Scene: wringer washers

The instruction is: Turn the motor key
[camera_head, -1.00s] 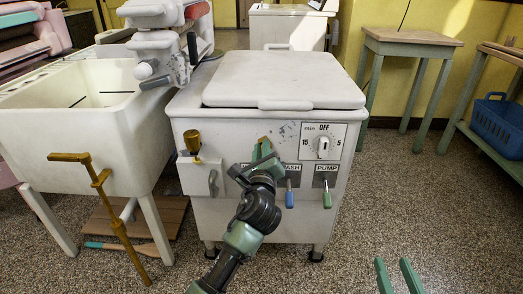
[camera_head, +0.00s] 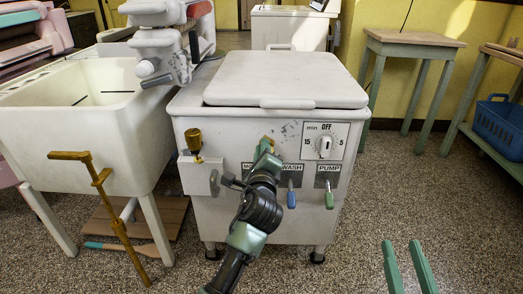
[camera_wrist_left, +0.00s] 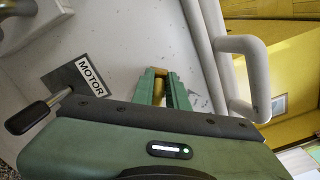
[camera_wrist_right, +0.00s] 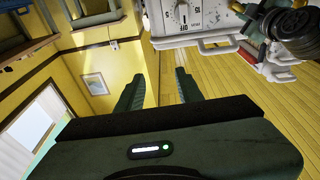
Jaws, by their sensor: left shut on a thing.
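The white washer (camera_head: 240,118) stands in the middle of the head view. My left gripper (camera_head: 266,147) is at its front panel, its fingers shut on a small brass-coloured piece that looks like the motor key. The left wrist view shows this brass key (camera_wrist_left: 158,88) between the green fingertips (camera_wrist_left: 160,80), mostly hidden by them. The MOTOR plate (camera_wrist_left: 91,77) is beside it, with a black-handled lever (camera_wrist_left: 30,116). My right gripper (camera_head: 401,243) is open and empty, low at the right, away from the washer.
A timer dial (camera_head: 324,146), a blue-handled WASH lever (camera_head: 291,199) and a green-handled PUMP lever (camera_head: 329,198) sit right of my left gripper. A brass knob (camera_head: 194,142) is to its left. A white tub (camera_head: 85,125) adjoins the washer.

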